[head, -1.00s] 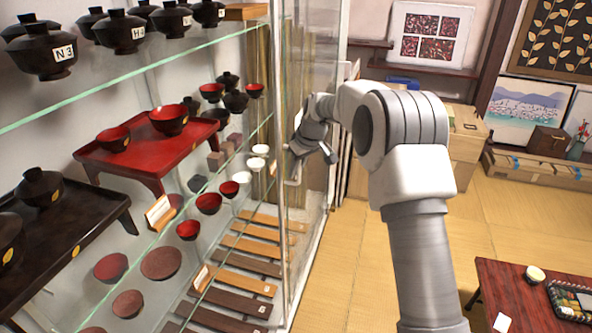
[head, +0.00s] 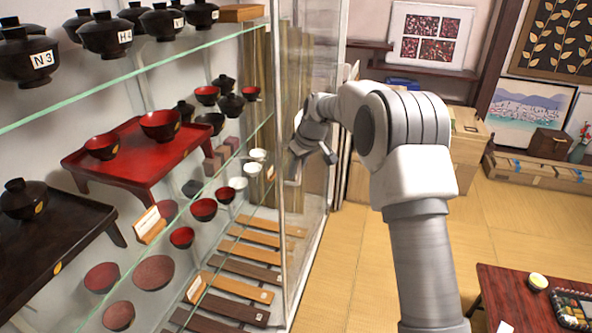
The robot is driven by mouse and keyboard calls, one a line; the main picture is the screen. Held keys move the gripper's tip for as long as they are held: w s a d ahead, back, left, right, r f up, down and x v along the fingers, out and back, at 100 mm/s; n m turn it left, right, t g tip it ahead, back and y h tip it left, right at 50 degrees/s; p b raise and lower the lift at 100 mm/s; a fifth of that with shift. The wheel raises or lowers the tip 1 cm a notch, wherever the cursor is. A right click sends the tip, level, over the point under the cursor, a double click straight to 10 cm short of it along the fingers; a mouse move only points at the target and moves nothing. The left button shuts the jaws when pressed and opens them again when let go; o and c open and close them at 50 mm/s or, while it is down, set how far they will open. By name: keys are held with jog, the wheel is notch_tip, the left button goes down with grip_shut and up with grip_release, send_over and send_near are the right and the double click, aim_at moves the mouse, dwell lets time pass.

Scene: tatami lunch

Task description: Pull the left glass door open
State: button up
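The glass cabinet's door shows as a clear pane (head: 312,75) with a pale metal edge, right of the shelves. It stands out at an angle from the shelf front. My gripper (head: 312,170) is at the door's edge, beside a pale vertical handle. The fingers are small and partly hidden behind my wrist, so I cannot tell whether they are closed on the handle.
Glass shelves at left hold black lidded bowls (head: 106,36), a red tray table (head: 105,170) with red bowls, and wooden boards (head: 238,287). A low red table (head: 500,300) stands at lower right.

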jog(key=o, duration=0.3)
jog(key=shift+o, duration=0.2)
jog(key=v, duration=1.7)
jog(key=shift+r, duration=0.2)
jog(key=shift+s, duration=0.1)
jog(key=s+d+r+m+t+h, duration=0.1)
jog(key=s+d+r+m, duration=0.15)
jog(key=s, duration=0.75)
jog(key=s+d+r+m+h, duration=0.1)
jog(key=s+d+r, duration=0.15)
jog(key=s, duration=0.65)
jog(key=s+d+f+m, duration=0.2)
jog(key=s+f, duration=0.1)
jog(key=s, duration=0.6)
jog(key=s+d+f+m+t, duration=0.1)
jog(key=s+d+f+m, duration=0.1)
jog(key=s, duration=0.8)
jog(key=shift+f+h, duration=0.4)
jog(key=shift+f, duration=0.25)
